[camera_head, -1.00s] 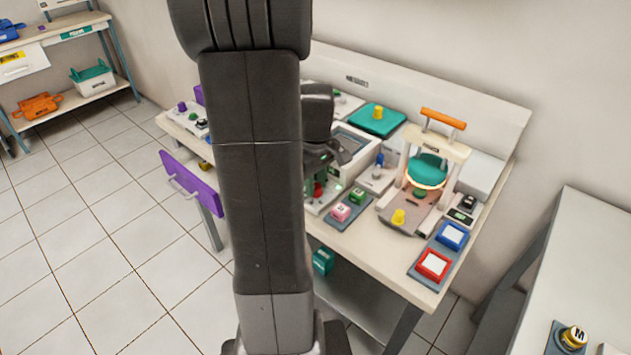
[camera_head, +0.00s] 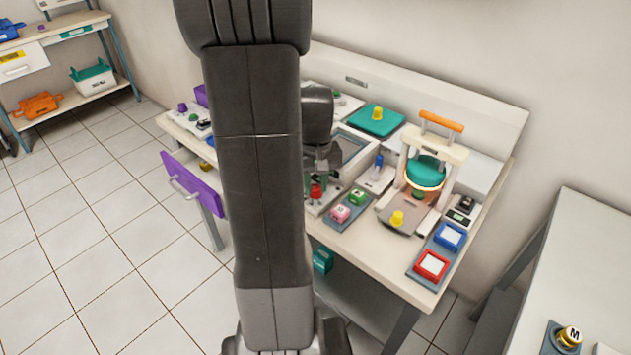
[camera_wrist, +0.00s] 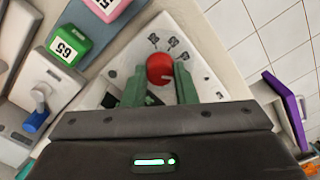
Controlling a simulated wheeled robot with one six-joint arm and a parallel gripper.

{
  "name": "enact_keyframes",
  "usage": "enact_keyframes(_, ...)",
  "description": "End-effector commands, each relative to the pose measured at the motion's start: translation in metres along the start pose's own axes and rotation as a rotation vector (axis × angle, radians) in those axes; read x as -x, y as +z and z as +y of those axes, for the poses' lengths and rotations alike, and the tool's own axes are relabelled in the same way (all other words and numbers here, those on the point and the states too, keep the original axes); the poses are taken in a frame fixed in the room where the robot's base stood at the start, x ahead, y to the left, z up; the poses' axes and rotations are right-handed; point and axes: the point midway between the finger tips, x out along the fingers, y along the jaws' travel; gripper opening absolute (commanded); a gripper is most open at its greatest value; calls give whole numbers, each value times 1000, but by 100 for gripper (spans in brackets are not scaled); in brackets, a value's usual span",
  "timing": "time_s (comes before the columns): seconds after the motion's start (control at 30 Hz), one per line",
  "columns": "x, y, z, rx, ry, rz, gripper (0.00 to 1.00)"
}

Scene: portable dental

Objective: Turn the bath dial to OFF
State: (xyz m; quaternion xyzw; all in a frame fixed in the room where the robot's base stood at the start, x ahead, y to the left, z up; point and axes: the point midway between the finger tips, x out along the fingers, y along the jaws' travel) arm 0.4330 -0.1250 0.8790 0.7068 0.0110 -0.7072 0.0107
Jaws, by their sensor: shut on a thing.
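The red bath dial (camera_wrist: 160,68) sits on a pale panel (camera_wrist: 205,85) in the wrist view, with several small dark labels arcing beyond it. A small light mark shows on the dial's lower right edge; which label it matches I cannot tell. My gripper (camera_wrist: 160,86) has its two green fingers on either side of the dial, shut on it. In the head view the red dial (camera_head: 316,191) shows at the front of the bath unit (camera_head: 352,147), below my gripper (camera_head: 320,178). My arm hides part of the unit.
Pink and green blocks (camera_head: 340,213) lie on a tray right of the dial. A blue-topped lever (camera_head: 379,160) and a white press with an orange handle (camera_head: 441,121) stand beyond. A purple drawer front (camera_head: 192,183) sticks out at the left.

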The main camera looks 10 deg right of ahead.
Motion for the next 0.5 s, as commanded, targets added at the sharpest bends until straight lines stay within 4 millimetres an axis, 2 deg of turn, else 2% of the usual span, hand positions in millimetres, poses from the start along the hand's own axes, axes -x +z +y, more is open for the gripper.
enact_keyframes(0.2, 1, 0, 0, -107, 1, 2, 3)
enact_keyframes(0.5, 1, -1, 1, -167, 1, 2, 3)
